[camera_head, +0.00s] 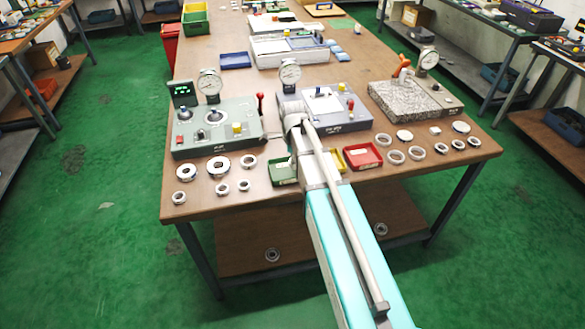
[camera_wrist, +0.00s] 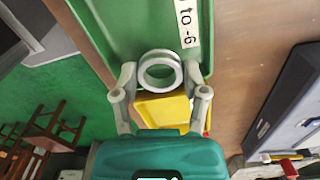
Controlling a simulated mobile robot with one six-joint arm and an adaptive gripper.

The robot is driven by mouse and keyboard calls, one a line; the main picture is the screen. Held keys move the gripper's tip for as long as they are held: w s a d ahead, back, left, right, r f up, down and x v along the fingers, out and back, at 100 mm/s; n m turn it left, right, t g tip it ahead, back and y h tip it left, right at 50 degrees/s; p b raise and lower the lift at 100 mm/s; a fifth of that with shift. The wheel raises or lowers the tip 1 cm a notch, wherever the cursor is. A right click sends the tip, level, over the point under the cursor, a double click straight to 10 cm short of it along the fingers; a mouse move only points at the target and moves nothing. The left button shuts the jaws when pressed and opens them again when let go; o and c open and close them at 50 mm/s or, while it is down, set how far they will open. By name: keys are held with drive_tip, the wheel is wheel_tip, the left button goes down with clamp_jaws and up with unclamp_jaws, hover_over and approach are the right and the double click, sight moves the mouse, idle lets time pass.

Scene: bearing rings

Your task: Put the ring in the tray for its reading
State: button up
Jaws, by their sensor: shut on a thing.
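A pale metal ring (camera_wrist: 160,83) is between the fingertips of my gripper (camera_wrist: 160,76) in the wrist view, and the fingers touch its two sides. Behind the ring in that view is the green tray (camera_wrist: 118,25), with a label ending "to -6". The yellow tray (camera_wrist: 172,112) shows below the ring, between the fingers. In the head view the green tray (camera_head: 283,173) is at the table's front edge, left of my arm. The yellow tray (camera_head: 338,162) is partly hidden by my arm, and the red tray (camera_head: 363,156) is right of it. My gripper is hidden there.
A green-grey device with a dial and display (camera_head: 215,130) stands at left. A grey gauge fixture (camera_head: 325,108) is behind the trays, and a speckled stone block with a dial (camera_head: 412,98) is at right. Several loose rings lie left and right of the trays. The display is unreadable.

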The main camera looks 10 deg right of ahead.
drive_tip(key=shift+f+b, duration=0.9)
drive_tip(key=shift+f, duration=0.3)
drive_tip(key=shift+f, duration=0.15)
drive_tip(key=o, duration=1.3)
drive_tip(key=shift+c, duration=0.2)
wheel_tip(320, 180, up, 12)
drive_tip(key=p, duration=1.2)
drive_tip(key=shift+r, duration=0.2)
drive_tip(key=shift+s, duration=0.1)
drive_tip(key=s+a+n, duration=0.2)
drive_tip(key=s+n, duration=1.4)
drive_tip(key=n, duration=0.4)
